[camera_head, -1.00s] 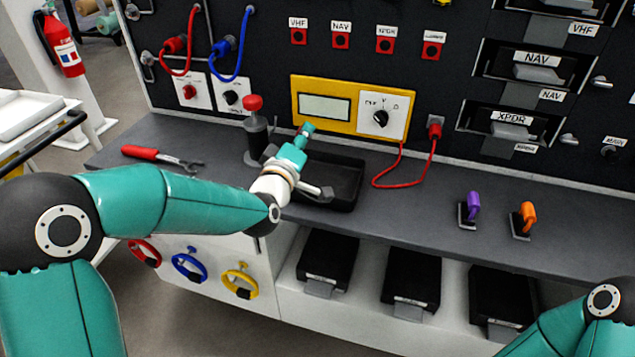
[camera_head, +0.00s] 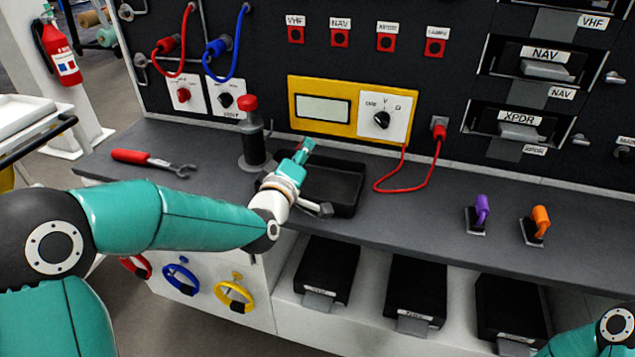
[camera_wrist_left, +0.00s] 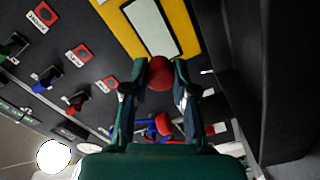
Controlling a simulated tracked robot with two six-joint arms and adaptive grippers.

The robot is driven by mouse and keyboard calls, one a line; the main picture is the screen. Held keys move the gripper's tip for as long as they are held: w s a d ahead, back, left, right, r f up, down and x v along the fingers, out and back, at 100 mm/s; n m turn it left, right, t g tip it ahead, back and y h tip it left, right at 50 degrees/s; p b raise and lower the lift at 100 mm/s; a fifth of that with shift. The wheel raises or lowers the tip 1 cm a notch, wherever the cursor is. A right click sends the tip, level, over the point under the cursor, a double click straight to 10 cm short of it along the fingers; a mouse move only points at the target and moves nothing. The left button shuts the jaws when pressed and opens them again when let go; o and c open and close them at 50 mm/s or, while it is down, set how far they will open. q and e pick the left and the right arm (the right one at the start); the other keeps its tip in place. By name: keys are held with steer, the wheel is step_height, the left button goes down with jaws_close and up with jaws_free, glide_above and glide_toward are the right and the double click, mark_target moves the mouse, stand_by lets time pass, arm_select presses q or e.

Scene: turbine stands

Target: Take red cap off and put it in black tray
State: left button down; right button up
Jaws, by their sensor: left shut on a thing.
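My left gripper (camera_head: 303,150) is above the left part of the black tray (camera_head: 343,188) on the workbench. In the left wrist view its fingers (camera_wrist_left: 160,80) are shut on a rounded red cap (camera_wrist_left: 160,73). In the head view my gripper mostly hides the held cap. A dark bottle (camera_head: 252,148) with a red top (camera_head: 247,103) stands upright just left of the tray. The visible part of the tray looks empty. Only part of my right arm shows at the lower right, its gripper out of view.
A red-handled wrench (camera_head: 150,160) lies on the bench at left. A red cable (camera_head: 405,188) loops down right of the tray. A yellow meter panel (camera_head: 305,88) is behind it. Purple (camera_head: 481,208) and orange (camera_head: 540,220) handles stand at right.

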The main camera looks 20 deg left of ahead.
arm_select(q)
steer(key=c, duration=0.8)
jaws_free()
steer(key=shift+c, duration=0.2)
steer(key=s, duration=1.2)
steer(key=shift+a, duration=0.2)
steer(key=shift+f, duration=0.1)
